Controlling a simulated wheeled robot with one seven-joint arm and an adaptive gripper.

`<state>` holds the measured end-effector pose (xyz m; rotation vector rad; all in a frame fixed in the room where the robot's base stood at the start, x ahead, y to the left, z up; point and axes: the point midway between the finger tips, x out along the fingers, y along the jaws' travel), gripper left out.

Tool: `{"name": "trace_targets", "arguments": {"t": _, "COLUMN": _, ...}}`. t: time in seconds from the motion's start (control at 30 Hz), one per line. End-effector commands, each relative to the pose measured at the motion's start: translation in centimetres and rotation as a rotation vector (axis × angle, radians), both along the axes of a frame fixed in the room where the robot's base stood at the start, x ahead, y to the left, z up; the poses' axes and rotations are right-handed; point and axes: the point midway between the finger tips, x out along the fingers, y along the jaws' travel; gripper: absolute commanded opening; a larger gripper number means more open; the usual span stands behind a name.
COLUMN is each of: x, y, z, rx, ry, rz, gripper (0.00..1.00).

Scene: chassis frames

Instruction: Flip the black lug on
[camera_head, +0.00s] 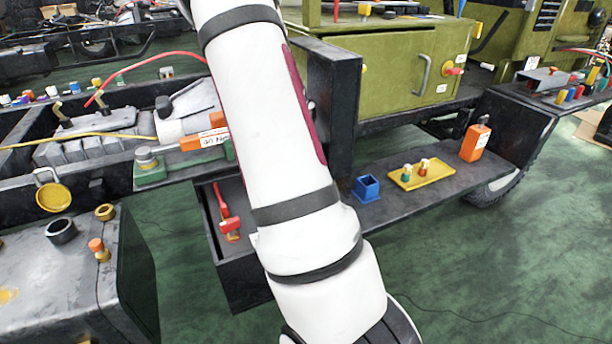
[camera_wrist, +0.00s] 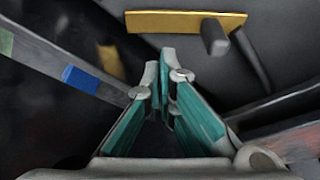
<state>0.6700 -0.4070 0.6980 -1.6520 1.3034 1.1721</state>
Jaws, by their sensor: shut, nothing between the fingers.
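In the wrist view, a yellow plate (camera_wrist: 165,22) lies across the top on a dark surface. A dark grey-black lug (camera_wrist: 215,38) sticks out near its right end, and a dark bar runs down to the right beside it. This looks like the black lug of the task. My gripper (camera_wrist: 160,66) is shut and empty, its tips below the yellow plate and to the left of the lug in the picture, apparently apart from both. In the head view, my white arm crosses the middle, and my gripper is out of sight. I cannot make out the lug there.
The wrist view shows a grey rail (camera_wrist: 40,60) with a blue band at left. In the head view, a black shelf (camera_head: 440,193) holds a yellow tray (camera_head: 432,181), a blue box (camera_head: 367,188) and an orange bottle (camera_head: 475,142). An olive cabinet (camera_head: 395,62) stands behind.

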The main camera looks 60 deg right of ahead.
Motion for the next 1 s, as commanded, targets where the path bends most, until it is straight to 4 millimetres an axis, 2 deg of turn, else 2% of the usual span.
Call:
{"name": "trace_targets", "arguments": {"t": 0.03, "x": 0.0, "y": -0.3, "z": -1.1, "rx": 0.001, "ry": 0.001, "rz": -0.002, "gripper": 0.00}}
{"name": "trace_targets", "arguments": {"t": 0.1, "x": 0.1, "y": -0.6, "z": -2.0, "rx": 0.001, "ry": 0.001, "rz": -0.001, "gripper": 0.00}}
{"name": "trace_targets", "arguments": {"t": 0.3, "x": 0.3, "y": -1.2, "z": -3.5, "rx": 0.000, "ry": 0.000, "rz": 0.001, "gripper": 0.00}}
{"name": "trace_targets", "arguments": {"t": 1.0, "x": 0.0, "y": -0.9, "z": -3.7, "rx": 0.001, "ry": 0.001, "rz": -0.048, "gripper": 0.00}}
